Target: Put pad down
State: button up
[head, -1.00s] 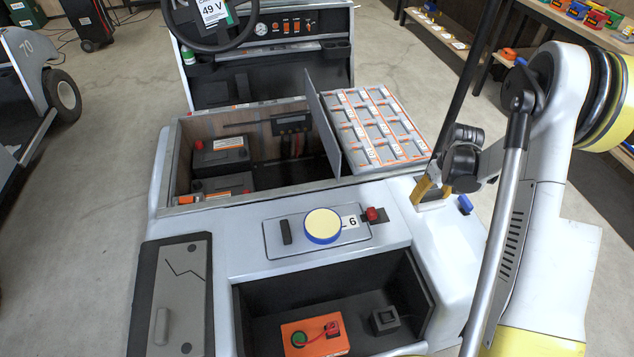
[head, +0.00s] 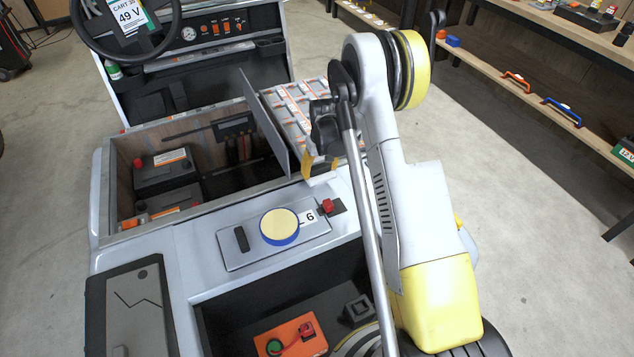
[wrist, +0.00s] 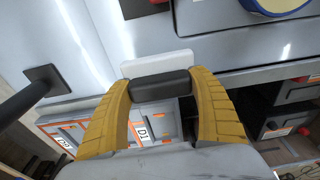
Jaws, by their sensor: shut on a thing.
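My gripper (head: 320,165) shows in the head view above the cart's rear deck, in front of the grey labelled battery block. In the wrist view its yellow fingers (wrist: 160,90) are shut on the dark grip (wrist: 160,86) of a pale, flat pad (wrist: 157,63). In the head view only a small pale part of the pad (head: 320,179) shows below the fingertips. The pad seems to be above the deck; I cannot tell whether it touches anything. A round yellow disc with a blue rim (head: 279,225) sits on the deck's grey plate, left of and nearer than my gripper.
The open bay holds dark batteries (head: 165,170) and the grey block (head: 292,105), with an upright grey panel (head: 265,120) between. A red knob (head: 327,206) stands beside the plate. An orange box (head: 290,337) lies in the front recess. Bare deck is left of the plate.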

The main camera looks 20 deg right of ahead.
aim_at(318, 178)
jog(key=shift+w+a+f, duration=0.2)
jog(key=shift+f, duration=0.3)
notch_tip(318, 178, down, 4)
jog(key=shift+r+b, duration=0.2)
jog(key=shift+b, duration=1.05)
jog(key=shift+r, duration=0.15)
jog(key=o, duration=1.1)
jog(key=shift+o, duration=0.2)
